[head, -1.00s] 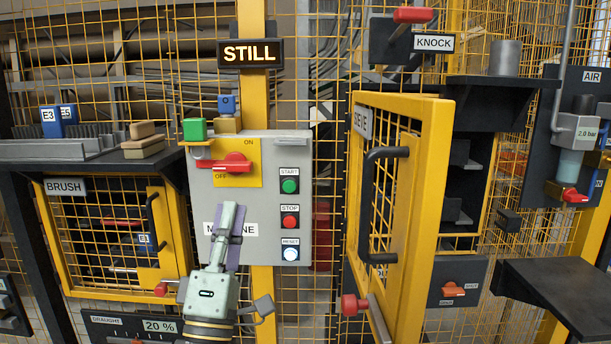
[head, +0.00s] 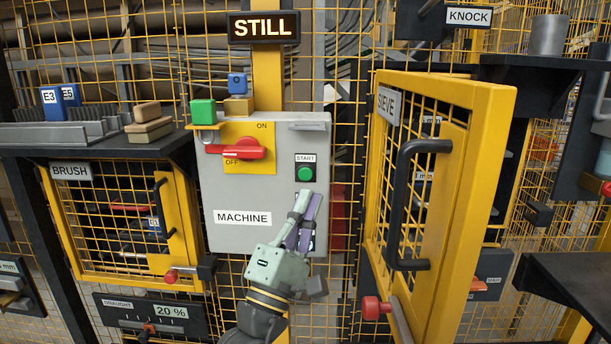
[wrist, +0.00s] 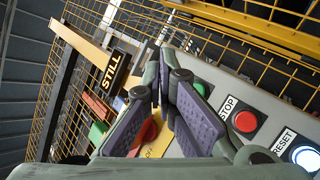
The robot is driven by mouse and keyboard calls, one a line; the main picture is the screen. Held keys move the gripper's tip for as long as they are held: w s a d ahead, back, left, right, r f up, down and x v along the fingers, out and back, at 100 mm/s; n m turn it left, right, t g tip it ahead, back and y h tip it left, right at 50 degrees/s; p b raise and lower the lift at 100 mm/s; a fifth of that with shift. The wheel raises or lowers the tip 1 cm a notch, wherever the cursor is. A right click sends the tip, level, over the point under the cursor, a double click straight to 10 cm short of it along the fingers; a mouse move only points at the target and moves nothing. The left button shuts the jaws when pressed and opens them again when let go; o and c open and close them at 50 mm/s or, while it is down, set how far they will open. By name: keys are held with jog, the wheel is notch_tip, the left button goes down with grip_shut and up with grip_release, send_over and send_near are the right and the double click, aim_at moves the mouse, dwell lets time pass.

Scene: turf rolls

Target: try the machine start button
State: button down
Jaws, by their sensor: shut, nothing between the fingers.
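The grey machine box (head: 225,190) carries a green START button (head: 305,174) at its right; the button also shows in the wrist view (wrist: 201,89), partly behind a finger. My gripper (head: 308,196) is shut and empty, its tips just below START in the head view. I cannot tell whether it touches the panel. It hides the red STOP button in the head view, but STOP (wrist: 245,121) and the white RESET button (wrist: 305,156) show in the wrist view. The sign (head: 264,28) reads STILL.
The yellow SIEVE door (head: 455,200) stands open right of the box, its black handle (head: 402,200) jutting forward. A green block (head: 203,111) is at the box's upper left.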

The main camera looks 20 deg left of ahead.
jog(key=shift+w+a+b, duration=0.25)
jog(key=shift+w+a, duration=0.1)
jog(key=shift+w, duration=0.9)
jog(key=shift+w+a+b, duration=0.25)
jog(key=shift+w+a, duration=0.15)
jog(key=shift+w, duration=0.9)
jog(key=shift+w+a+b, duration=0.25)
jog(key=shift+w+a, duration=0.1)
jog(key=shift+w, duration=0.9)
jog(key=shift+w+a, duration=0.15)
jog(key=shift+w, duration=0.25)
jog(key=shift+w+a+b, duration=0.1)
jog(key=shift+w+b, duration=0.2)
jog(key=shift+w, duration=0.1)
jog(key=shift+s, duration=0.15)
jog(key=shift+s+d, duration=0.25)
jog(key=shift+s, duration=0.4)
jog(key=shift+s+d+p, duration=0.2)
jog(key=shift+s+p, duration=0.05)
jog(key=shift+s, duration=0.55)
jog(key=shift+s+d+p, duration=0.25)
jog(key=shift+s+p, duration=0.05)
jog(key=shift+s, duration=0.5)
jog(key=shift+s+d+p, duration=0.2)
jog(key=shift+s+p, duration=0.05)
jog(key=shift+s, duration=0.55)
